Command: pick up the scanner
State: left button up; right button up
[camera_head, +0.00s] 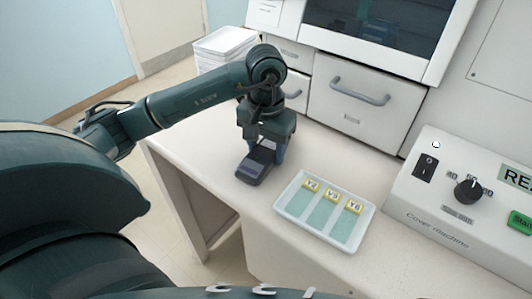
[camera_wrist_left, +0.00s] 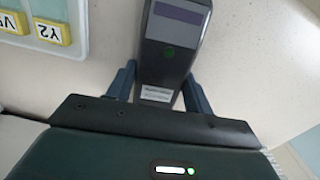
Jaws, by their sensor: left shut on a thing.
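The scanner (camera_head: 256,163) is a dark grey handheld device with a purple-grey screen. It is at the table's left part in the head view, and it also shows in the left wrist view (camera_wrist_left: 170,55). My left gripper (camera_head: 264,150) comes down over it from above. In the left wrist view the left gripper's two blue fingers (camera_wrist_left: 158,88) stand on either side of the scanner's label end, shut on it. The scanner appears to be at table level; I cannot tell whether it touches the top. My right gripper is not in view.
A white tray (camera_head: 368,222) with several yellow-labelled slides lies right of the scanner. The cover machine (camera_head: 420,205) with knob and switches stands farther right. Drawers (camera_head: 345,115) and a screened cabinet stand behind. White stacked trays (camera_head: 226,42) are at the back left.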

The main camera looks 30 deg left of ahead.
aim_at(271, 151)
pick_arm(q)
jog(key=shift+c, duration=1.2)
notch_tip(271, 151, up, 9)
jog(key=shift+r, duration=0.1)
jog(key=w+d+b, duration=0.1)
jog(key=d, duration=0.9)
jog(key=w+d+f+b, duration=0.1)
jog(key=w+d, duration=0.1)
jog(key=d, duration=0.9)
jog(key=shift+w+f+b, duration=0.2)
jog(key=shift+f+b, duration=0.05)
jog(key=shift+b, duration=0.15)
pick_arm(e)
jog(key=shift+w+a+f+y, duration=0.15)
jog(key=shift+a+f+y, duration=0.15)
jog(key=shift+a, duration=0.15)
pick_arm(q)
notch_tip(271, 151, up, 3)
jog(key=shift+p, duration=0.6)
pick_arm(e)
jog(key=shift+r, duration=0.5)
